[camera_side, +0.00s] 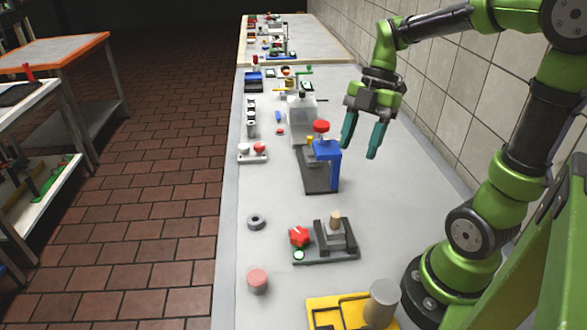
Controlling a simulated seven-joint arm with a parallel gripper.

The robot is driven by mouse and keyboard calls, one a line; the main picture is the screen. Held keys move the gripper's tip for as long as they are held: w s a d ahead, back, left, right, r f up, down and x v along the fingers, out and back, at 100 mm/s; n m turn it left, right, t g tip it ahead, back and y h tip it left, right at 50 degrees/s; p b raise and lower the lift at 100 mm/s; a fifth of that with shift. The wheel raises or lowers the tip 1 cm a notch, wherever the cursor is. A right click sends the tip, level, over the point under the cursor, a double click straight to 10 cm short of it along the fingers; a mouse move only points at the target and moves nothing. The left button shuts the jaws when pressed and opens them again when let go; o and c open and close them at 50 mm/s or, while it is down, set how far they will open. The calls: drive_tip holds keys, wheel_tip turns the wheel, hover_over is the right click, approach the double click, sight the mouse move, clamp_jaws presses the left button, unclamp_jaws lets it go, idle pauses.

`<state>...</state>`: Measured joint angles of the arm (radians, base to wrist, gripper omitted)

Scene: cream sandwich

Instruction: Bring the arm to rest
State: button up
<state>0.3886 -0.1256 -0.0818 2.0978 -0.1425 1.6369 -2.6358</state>
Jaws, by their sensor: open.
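My gripper (361,153) hangs from my green and black arm over the right part of the long grey table (400,220). Its two teal fingers point down and stand apart, with nothing between them. It is above the table surface, to the right of a blue press-like fixture (328,165) with a red knob. It does not appear to touch anything. No sandwich can be made out in this view.
A grey fixture with a red star-shaped knob (299,237), a dark ring (256,221), a pink cylinder (257,280) and a yellow tray (322,312) lie nearer. A white box (301,112) and several small parts stand farther back. A tiled wall (440,115) runs along the right.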

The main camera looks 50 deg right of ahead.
idle(0.3)
drive_tip(key=s+a+r+m+t+h, duration=0.1)
drive_tip(key=a+m+t, duration=0.6)
drive_tip(key=m, duration=1.5)
drive_tip(key=shift+s+a+r+h, duration=0.35)
drive_tip(key=shift+a+r+h, duration=0.45)
drive_tip(key=shift+a+r, duration=0.1)
